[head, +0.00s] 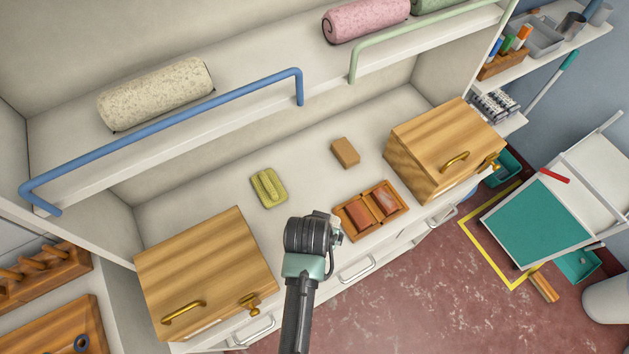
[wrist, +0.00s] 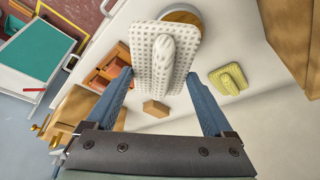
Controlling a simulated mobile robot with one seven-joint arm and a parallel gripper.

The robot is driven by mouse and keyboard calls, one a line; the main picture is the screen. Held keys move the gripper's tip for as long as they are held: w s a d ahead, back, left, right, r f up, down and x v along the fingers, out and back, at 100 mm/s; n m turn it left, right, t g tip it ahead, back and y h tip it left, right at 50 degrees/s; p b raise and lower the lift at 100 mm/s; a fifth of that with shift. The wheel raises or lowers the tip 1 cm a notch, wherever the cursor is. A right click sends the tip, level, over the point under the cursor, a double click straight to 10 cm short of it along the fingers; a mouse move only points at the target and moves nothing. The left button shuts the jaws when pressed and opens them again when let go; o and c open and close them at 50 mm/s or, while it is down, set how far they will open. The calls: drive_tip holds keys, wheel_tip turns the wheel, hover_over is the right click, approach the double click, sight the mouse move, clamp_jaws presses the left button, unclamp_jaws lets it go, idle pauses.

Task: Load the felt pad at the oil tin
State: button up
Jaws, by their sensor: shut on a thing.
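My gripper (wrist: 160,79) is shut on a pale, dotted pad with a raised ridge grip, which I take as the felt pad (wrist: 150,62). The pad lies between the two blue fingers. Just beyond its far edge in the wrist view is a round thing with a brown top and grey rim, probably the oil tin (wrist: 182,15). The pad covers part of it, and I cannot tell whether they touch. In the head view my wrist hides the fingers, most of the pad and the round thing.
A yellow ridged pad (head: 269,187) and a tan block (head: 345,152) lie on the white counter (head: 307,178). A two-compartment wooden tray (head: 345,224) holds reddish pieces. Wooden boxes stand at left (head: 205,270) and right (head: 445,145). A blue rail (head: 165,135) runs above the counter.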

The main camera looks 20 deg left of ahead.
drive_tip(key=shift+a+r+p, duration=0.25)
drive_tip(key=shift+a, duration=0.25)
drive_tip(key=shift+a+r+p, duration=0.2)
drive_tip(key=shift+a, duration=0.25)
drive_tip(key=shift+a+f, duration=0.15)
drive_tip(key=shift+a, duration=0.2)
drive_tip(key=shift+f, duration=0.15)
wheel_tip(320, 180, down, 6)
drive_tip(key=b, duration=0.5)
drive_tip(key=shift+s+f+b, duration=0.1)
drive_tip(key=shift+f+b, duration=0.35)
drive_tip(key=shift+f, duration=0.15)
idle(0.8)
wheel_tip(320, 180, up, 7)
drive_tip(key=p, duration=0.7)
idle(0.7)
